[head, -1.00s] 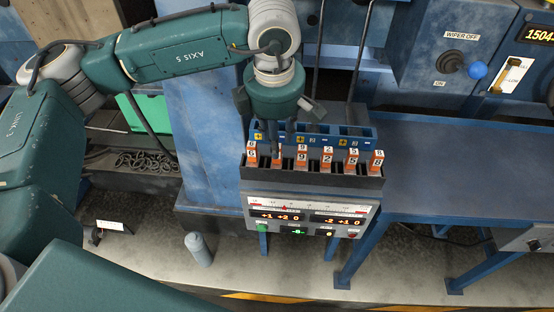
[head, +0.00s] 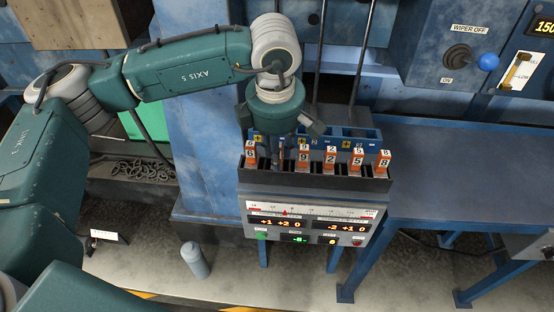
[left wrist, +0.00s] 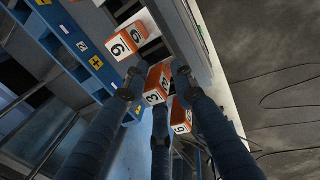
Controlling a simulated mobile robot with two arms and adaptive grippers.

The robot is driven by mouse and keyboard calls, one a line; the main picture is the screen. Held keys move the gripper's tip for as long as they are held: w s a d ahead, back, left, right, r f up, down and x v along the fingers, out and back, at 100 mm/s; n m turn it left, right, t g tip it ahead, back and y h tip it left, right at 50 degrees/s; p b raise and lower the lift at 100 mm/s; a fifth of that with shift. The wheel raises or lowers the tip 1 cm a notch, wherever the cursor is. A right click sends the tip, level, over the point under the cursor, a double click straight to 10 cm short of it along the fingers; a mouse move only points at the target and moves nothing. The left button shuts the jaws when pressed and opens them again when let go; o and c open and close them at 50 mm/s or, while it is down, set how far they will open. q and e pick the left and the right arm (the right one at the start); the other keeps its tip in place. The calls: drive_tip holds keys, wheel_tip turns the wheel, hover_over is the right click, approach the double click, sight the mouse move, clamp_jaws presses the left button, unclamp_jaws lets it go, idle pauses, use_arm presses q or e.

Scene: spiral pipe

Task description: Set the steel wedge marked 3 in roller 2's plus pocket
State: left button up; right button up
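The orange-and-white wedge marked 3 (left wrist: 153,97) shows between the fingertips of my left gripper (left wrist: 158,88) in the left wrist view. In the head view that gripper (head: 278,168) points down into the front rack, between the wedges marked 6 (head: 250,156) and 9 (head: 303,156), and its fingers hide the wedge marked 3. The fingers are close around the wedge; I cannot tell whether they press on it. The blue pocket tray (head: 362,133), with yellow sign labels, stands behind the rack and is partly hidden by my gripper. My right gripper is not in view.
Wedges marked 2 (head: 330,158), 5 (head: 357,161) and 8 (head: 383,163) stand in the dark rack to the right. A display panel (head: 308,222) sits below the rack. A blue bench (head: 450,180) to the right is clear.

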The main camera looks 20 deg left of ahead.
use_arm(q)
drive_tip(key=shift+f, duration=0.1)
clamp_jaws()
drive_tip(key=shift+w+r, duration=0.1)
drive_tip(key=shift+r, duration=0.1)
drive_tip(key=shift+r, duration=0.5)
drive_tip(key=shift+r+p, duration=1)
drive_tip(key=shift+r, duration=1.1)
drive_tip(key=shift+w+r, duration=0.15)
drive_tip(key=shift+r, duration=0.35)
